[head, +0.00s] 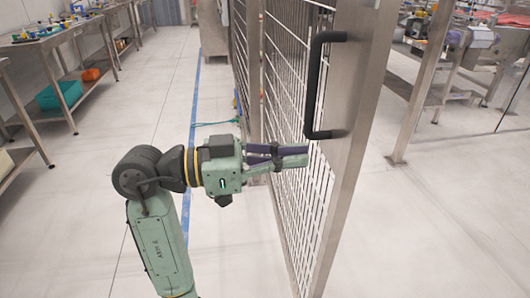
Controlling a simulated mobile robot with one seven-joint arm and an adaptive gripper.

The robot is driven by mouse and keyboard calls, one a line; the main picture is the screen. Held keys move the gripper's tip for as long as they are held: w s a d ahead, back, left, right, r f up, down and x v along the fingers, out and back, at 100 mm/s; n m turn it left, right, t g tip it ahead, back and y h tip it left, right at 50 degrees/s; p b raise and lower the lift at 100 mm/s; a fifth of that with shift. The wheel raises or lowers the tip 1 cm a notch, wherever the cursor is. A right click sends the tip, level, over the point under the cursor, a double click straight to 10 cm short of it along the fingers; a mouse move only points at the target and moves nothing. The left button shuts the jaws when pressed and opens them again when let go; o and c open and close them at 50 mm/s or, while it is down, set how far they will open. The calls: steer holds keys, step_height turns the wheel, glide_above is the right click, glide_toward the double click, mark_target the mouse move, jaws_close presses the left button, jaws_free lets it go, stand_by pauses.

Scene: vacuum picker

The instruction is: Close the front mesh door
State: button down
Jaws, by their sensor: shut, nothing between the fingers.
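The front mesh door (298,65) stands swung out toward me, with wire mesh in a steel frame (352,130). Its black bar handle (314,85) is upright on the frame near the free edge. My gripper (306,155) reaches in from the left, shut and empty. Its fingertips are at the mesh just below the lower end of the handle. I cannot tell whether they touch the door.
Steel tables (57,37) with small items line the left side, with a teal bin (60,95) and an orange object (90,75) below. A steel post (418,80) and machinery stand at right. The pale floor (440,220) right of the door is clear.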

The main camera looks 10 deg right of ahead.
mark_target(348, 154)
steer(key=d+p, duration=0.1)
steer(key=d, duration=0.5)
steer(key=shift+d, duration=0.3)
steer(key=shift+d, duration=0.1)
